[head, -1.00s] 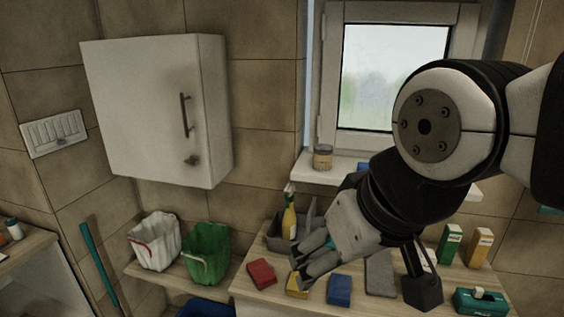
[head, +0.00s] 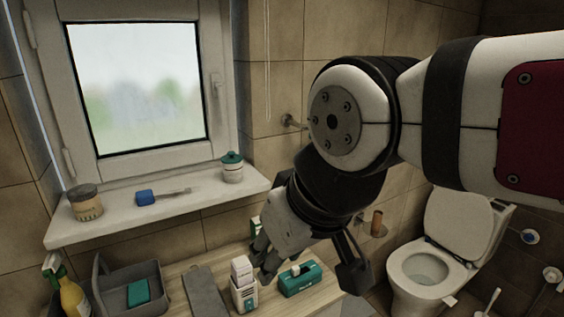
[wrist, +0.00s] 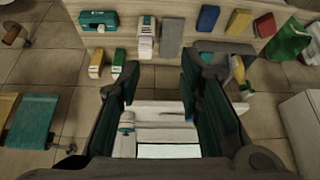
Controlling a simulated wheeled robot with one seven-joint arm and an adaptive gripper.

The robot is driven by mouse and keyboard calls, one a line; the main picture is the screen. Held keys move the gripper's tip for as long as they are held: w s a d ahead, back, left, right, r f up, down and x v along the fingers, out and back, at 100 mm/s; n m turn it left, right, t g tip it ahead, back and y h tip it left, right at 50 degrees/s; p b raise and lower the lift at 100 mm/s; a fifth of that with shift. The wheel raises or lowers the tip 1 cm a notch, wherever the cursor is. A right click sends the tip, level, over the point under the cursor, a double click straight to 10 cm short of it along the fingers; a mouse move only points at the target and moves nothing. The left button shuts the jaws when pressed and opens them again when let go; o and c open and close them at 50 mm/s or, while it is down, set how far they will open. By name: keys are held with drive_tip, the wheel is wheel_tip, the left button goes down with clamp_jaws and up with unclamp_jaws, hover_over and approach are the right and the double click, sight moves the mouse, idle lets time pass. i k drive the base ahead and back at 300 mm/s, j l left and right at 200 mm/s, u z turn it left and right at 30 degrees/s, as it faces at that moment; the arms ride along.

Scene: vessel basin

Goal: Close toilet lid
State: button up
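The white toilet (head: 403,290) stands at the right of the head view. Its lid (head: 459,222) is raised and leans back against the cistern, leaving the bowl and seat uncovered. My gripper (head: 264,268) is in front of the wooden counter, well to the left of the toilet and apart from it. In the wrist view my gripper (wrist: 157,88) has its two fingers spread wide with nothing between them. The toilet cannot be made out in the wrist view.
A wooden counter (head: 262,312) holds a grey caddy (head: 108,303), a teal tissue box (head: 301,279) and small cartons. A window sill (head: 150,215) with jars is above it. A toilet roll holder (head: 376,224) is on the wall left of the toilet. A toilet brush (head: 491,301) stands right of it.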

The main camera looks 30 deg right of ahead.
sight(463, 223)
drive_tip(key=z, duration=2)
drive_tip(key=i+z, duration=0.25)
drive_tip(key=i+l+z, duration=0.1)
drive_tip(key=i, duration=1.85)
